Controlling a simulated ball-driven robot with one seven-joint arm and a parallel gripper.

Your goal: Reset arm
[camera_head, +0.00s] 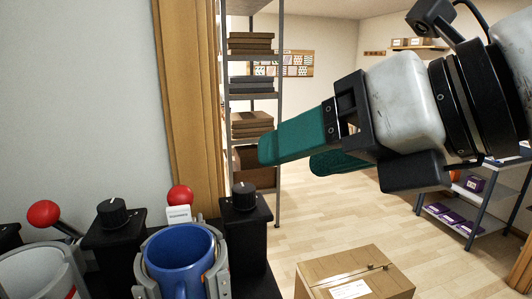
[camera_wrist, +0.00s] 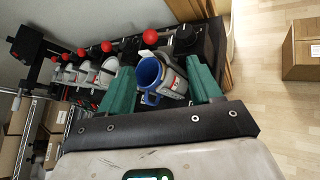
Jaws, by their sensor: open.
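My gripper (camera_head: 291,157) is raised in the upper right of the head view, with its two green fingers pointing left. The fingers are apart and nothing is between them. In the wrist view my gripper (camera_wrist: 158,70) shows its fingers on both sides of the picture of the mug, but the head view shows it well away from the mug. A blue mug (camera_head: 180,262) sits upright in a grey clamp of a mug press (camera_head: 218,268) at the lower left.
Several more presses with red knobs (camera_wrist: 106,47) stand in a row beside the mug. A cardboard box (camera_head: 355,273) is at the lower right. A grey shelf (camera_head: 252,95) and a wooden post (camera_head: 190,90) stand behind. Wooden floor lies open between them.

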